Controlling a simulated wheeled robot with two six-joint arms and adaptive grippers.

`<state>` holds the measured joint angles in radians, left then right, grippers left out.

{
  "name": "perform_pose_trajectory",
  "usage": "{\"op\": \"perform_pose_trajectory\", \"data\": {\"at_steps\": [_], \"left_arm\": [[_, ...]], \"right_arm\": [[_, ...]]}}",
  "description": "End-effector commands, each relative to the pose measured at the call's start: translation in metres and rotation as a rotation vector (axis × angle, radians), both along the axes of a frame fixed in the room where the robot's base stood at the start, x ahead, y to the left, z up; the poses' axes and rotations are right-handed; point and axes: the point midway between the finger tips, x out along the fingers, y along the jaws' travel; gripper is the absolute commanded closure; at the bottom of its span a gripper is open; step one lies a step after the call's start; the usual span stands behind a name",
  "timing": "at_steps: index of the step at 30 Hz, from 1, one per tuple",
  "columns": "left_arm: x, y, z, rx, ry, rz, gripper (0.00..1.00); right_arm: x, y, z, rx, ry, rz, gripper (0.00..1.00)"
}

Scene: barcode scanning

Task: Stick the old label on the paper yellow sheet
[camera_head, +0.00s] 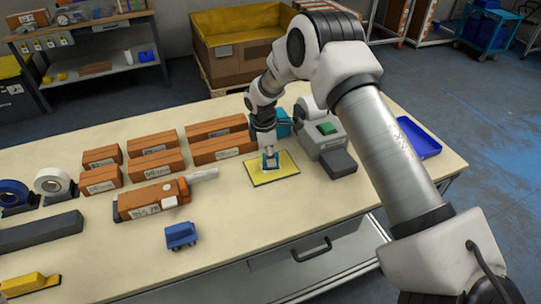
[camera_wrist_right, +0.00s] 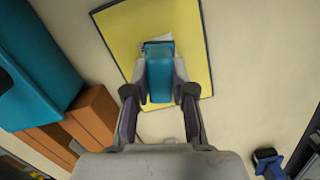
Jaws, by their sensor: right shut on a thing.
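The yellow sheet (camera_head: 288,174) with a dark edge lies flat on the table in front of the grey device. It fills the upper middle of the right wrist view (camera_wrist_right: 120,28). My right gripper (camera_head: 270,156) points down over the sheet. In the right wrist view my right gripper (camera_wrist_right: 159,88) is shut on a teal piece (camera_wrist_right: 159,72). A small white patch (camera_wrist_right: 160,39), perhaps the old label, shows at the far end of the teal piece, against the yellow. I cannot tell whether it touches the sheet. My left gripper is not in view.
Orange-brown boxes (camera_head: 154,164) stand left of the sheet. A grey device (camera_head: 318,142) with a green top and a dark block (camera_head: 338,164) stand to the right. The front right table is clear.

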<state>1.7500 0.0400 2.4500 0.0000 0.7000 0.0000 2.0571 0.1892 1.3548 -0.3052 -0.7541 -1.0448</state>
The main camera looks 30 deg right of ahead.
Motion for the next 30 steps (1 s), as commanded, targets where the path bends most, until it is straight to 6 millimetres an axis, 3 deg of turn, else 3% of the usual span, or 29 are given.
{"op": "perform_pose_trajectory", "data": {"at_steps": [12,30], "left_arm": [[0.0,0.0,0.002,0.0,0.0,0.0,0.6],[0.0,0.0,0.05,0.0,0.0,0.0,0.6]], "right_arm": [[-0.001,0.0,0.002,0.0,0.003,0.0,1.0],[0.0,0.0,0.061,0.0,0.0,0.0,1.0]]}}
